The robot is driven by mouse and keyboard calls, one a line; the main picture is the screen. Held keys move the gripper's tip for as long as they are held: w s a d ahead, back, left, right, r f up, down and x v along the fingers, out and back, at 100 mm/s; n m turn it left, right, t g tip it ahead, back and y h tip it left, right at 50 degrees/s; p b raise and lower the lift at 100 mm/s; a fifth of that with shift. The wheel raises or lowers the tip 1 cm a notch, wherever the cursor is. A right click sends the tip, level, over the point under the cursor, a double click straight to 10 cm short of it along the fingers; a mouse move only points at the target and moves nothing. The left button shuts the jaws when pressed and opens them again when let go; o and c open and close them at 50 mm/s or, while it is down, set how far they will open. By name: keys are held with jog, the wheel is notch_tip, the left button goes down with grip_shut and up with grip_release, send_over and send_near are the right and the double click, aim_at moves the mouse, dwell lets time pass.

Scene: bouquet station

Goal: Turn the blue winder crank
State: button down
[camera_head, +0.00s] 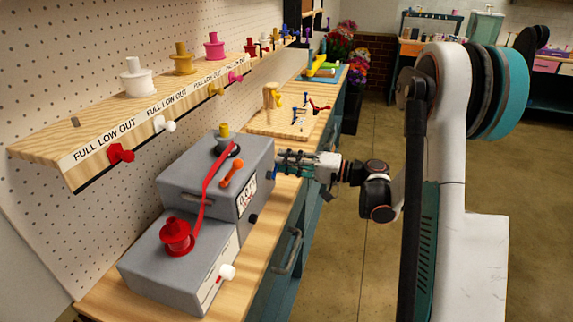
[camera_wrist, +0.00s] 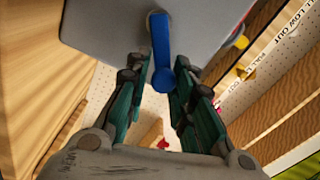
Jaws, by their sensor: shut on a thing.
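The blue winder crank (camera_wrist: 160,45) shows in the wrist view on the grey face of the winder box (camera_wrist: 105,25). Its arm runs down from the pivot to a rounded blue knob. My gripper (camera_wrist: 163,80) has its teal fingers on both sides of the crank's lower part and is shut on it. In the head view the grey winder box (camera_head: 225,170) stands on the bench, and my gripper (camera_head: 283,160) reaches its right side from the right.
A lower grey box (camera_head: 175,260) with a red spool (camera_head: 177,236) stands in front, a red ribbon running up from it. An orange crank (camera_head: 232,173) is on the winder box. The spool shelf (camera_head: 50,140) is at left. A wooden board (camera_head: 265,128) lies behind.

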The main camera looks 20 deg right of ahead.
jog(key=m, duration=0.2)
jog(key=f+m+b, duration=0.1)
jog(key=f+m, duration=0.1)
jog(key=m, duration=0.1)
jog(key=shift+w+d+f+m+b, duration=0.2)
jog(key=shift+w+m+b, duration=0.1)
jog(key=shift+b, duration=0.1)
jog(key=m, duration=0.1)
jog(key=f+m, duration=0.1)
jog(key=m, duration=0.1)
jog(key=shift+f, duration=0.1)
jog(key=shift+s+a+f+m, duration=0.1)
jog(key=shift+f+m, duration=0.15)
jog(key=shift+m, duration=0.55)
jog(key=shift+s+f+m, duration=0.1)
jog(key=shift+f+m, duration=0.15)
jog(key=shift+m, duration=0.55)
jog(key=c, duration=1.5)
grip_release()
jog(key=shift+f, duration=0.1)
jog(key=shift+o, duration=0.2)
jog(key=v, duration=1.2)
